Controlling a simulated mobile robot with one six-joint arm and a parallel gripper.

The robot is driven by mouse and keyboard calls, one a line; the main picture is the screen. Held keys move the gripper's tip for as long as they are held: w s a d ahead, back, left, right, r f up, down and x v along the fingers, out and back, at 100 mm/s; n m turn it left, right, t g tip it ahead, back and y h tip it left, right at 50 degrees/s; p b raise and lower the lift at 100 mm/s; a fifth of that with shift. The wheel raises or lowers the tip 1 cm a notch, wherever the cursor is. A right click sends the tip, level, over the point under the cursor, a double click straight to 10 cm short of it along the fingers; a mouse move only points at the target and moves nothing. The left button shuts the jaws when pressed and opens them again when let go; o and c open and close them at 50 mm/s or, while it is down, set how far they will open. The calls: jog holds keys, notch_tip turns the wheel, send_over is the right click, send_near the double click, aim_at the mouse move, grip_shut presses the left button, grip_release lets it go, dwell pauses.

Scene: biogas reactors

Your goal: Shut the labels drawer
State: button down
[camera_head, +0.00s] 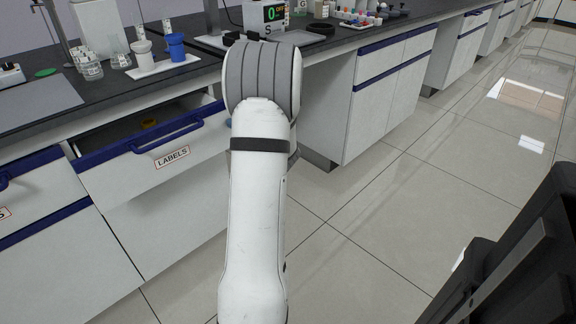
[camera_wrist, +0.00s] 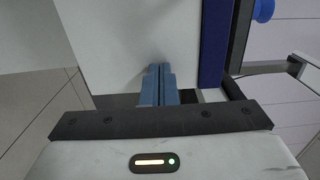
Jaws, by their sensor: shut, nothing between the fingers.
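The labels drawer (camera_head: 125,178) stands pulled out at the left in the head view. Its white front carries a "LABELS" tag (camera_head: 172,158) and a dark blue handle strip (camera_head: 135,143) along the top. A small yellow round item (camera_head: 149,123) lies inside. My arm covers the area just right of the drawer, and my gripper is hidden there. In the wrist view my gripper (camera_wrist: 158,82) is shut and empty, its two blue-grey fingers together. They point at a white panel (camera_wrist: 130,40) beside a dark blue strip (camera_wrist: 214,45). I cannot tell whether they touch it.
The dark worktop (camera_head: 110,92) above the drawer bears glassware, a blue cup (camera_head: 176,47) on a white tray and a digital instrument (camera_head: 266,16). Another blue-handled drawer front (camera_head: 22,205) is at the far left. The tiled floor (camera_head: 400,190) to the right is clear.

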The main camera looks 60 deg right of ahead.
jog(key=b+x, duration=0.1)
jog(key=x, duration=0.2)
jog(key=b+x, duration=0.1)
jog(key=x, duration=0.2)
jog(key=d+b+x, duration=0.1)
jog(key=x, duration=0.3)
jog(key=shift+f, duration=0.1)
jog(key=shift+w+r, duration=0.25)
jog(key=shift+r, duration=0.1)
jog(key=shift+b, duration=0.35)
jog(key=shift+s+a+f+b, duration=0.15)
jog(key=shift+s+f+b, duration=0.05)
jog(key=shift+b, duration=0.1)
jog(key=v, duration=1.4)
jog(key=shift+p, duration=0.4)
